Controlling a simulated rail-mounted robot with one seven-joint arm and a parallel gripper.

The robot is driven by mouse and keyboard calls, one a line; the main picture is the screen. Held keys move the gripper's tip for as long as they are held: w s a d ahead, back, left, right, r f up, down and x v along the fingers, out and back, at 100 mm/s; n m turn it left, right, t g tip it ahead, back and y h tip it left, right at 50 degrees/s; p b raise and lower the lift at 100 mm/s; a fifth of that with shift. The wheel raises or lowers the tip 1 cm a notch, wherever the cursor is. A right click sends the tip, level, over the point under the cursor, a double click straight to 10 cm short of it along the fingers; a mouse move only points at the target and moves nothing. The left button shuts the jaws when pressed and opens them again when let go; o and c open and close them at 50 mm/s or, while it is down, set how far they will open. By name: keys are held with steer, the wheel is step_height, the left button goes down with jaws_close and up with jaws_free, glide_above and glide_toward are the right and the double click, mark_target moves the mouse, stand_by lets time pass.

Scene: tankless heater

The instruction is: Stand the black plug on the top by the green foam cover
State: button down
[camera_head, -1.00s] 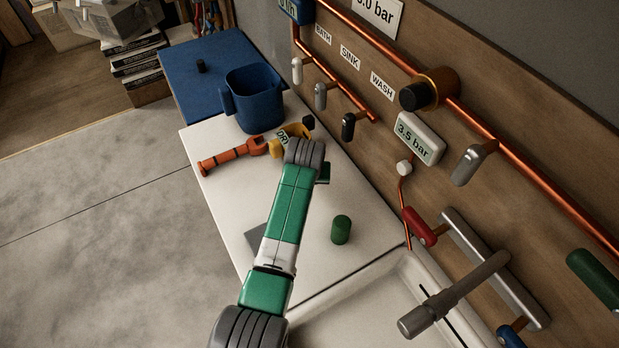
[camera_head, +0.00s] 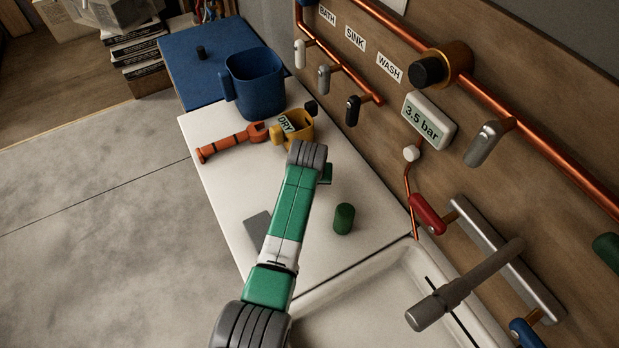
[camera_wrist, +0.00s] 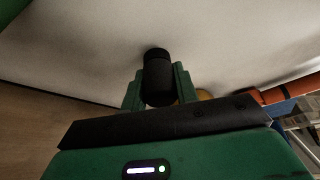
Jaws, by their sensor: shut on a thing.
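The black plug (camera_wrist: 157,78) is a dark cylinder between the two green fingers of my gripper (camera_wrist: 159,88) in the wrist view, and the gripper is shut on it. The pale top lies beyond it; I cannot tell whether the plug touches it. In the head view only a green bit of my gripper (camera_head: 325,174) shows beside my wrist, and the plug is hidden. A short green cylinder, apparently the green foam cover (camera_head: 344,218), stands upright on the white top (camera_head: 225,195), below and right of my gripper in the picture.
A blue jug (camera_head: 256,85) stands farther back. A grey flat piece (camera_head: 258,226) is left of my arm. Valves, a grey spout (camera_head: 465,288) and a basin (camera_head: 355,310) are at right.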

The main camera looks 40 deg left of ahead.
steer(key=shift+f+b, duration=0.4)
steer(key=shift+f, duration=0.15)
steer(key=c, duration=1)
jaws_free()
steer(key=p+v, duration=0.2)
steer(key=v, duration=0.6)
steer(key=shift+p, duration=0.35)
